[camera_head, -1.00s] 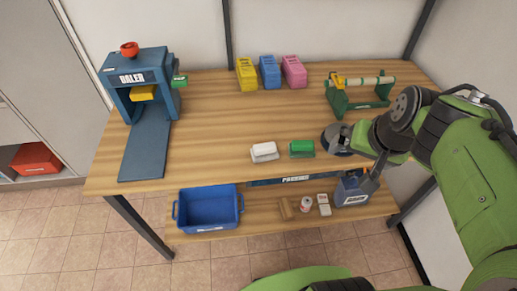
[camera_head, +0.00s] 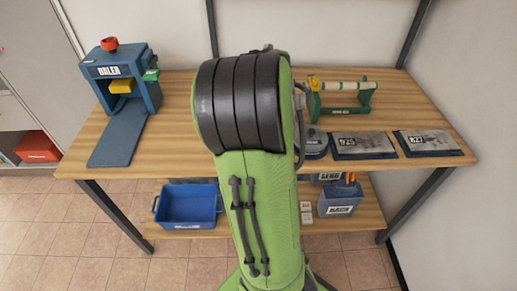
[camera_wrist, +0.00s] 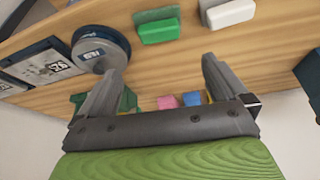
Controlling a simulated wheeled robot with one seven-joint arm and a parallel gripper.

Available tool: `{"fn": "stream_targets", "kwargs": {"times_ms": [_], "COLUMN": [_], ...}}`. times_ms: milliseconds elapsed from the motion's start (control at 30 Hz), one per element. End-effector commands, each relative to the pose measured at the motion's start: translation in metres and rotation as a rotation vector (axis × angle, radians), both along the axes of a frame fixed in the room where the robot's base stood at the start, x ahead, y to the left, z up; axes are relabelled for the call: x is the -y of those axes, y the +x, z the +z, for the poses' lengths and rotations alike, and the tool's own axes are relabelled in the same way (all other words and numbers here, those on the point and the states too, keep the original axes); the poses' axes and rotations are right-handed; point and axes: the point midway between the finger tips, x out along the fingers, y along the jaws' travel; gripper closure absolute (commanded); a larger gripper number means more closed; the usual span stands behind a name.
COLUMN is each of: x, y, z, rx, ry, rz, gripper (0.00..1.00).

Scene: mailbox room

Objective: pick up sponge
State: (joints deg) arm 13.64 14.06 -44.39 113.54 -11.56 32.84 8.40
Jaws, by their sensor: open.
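In the wrist view, a green two-tone block (camera_wrist: 158,26) and a white block (camera_wrist: 229,13) lie side by side on the wooden table near the top edge. Either could be the sponge; I cannot tell which. My gripper (camera_wrist: 160,73) is open, with nothing between its two grey fingers. The blocks lie beyond the fingertips in the picture, apart from them. In the head view my arm hides both blocks and my gripper.
A round grey item (camera_head: 313,142) and two flat dark packages (camera_head: 362,146) (camera_head: 428,143) lie on the table's right. A green roll holder (camera_head: 341,99) stands behind. The blue press (camera_head: 122,82) is at left. A blue bin (camera_head: 187,205) sits on the lower shelf.

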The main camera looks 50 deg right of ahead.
Motion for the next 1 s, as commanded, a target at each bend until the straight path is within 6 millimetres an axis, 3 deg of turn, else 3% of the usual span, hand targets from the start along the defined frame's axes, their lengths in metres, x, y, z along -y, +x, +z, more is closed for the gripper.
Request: {"fn": "stream_targets", "kwargs": {"times_ms": [33, 200, 467, 600, 733, 933, 1000], "x": [0.004, 0.017, 0.028, 0.033, 0.039, 0.039, 0.039], "y": [0.001, 0.011, 0.019, 0.023, 0.027, 0.027, 0.027], "z": [-0.018, -0.058, -0.091, -0.119, -0.131, -0.130, -0.130], "rx": [-0.006, -0.007, -0.002, -0.004, -0.002, 0.001, 0.001], "ry": [0.002, 0.003, 0.002, 0.003, 0.002, 0.002, 0.002], "rz": [-0.003, -0.003, 0.000, -0.001, 0.000, 0.001, 0.001], "gripper": [0.00, 0.00, 0.00, 0.00, 0.00, 0.00, 0.09]}}
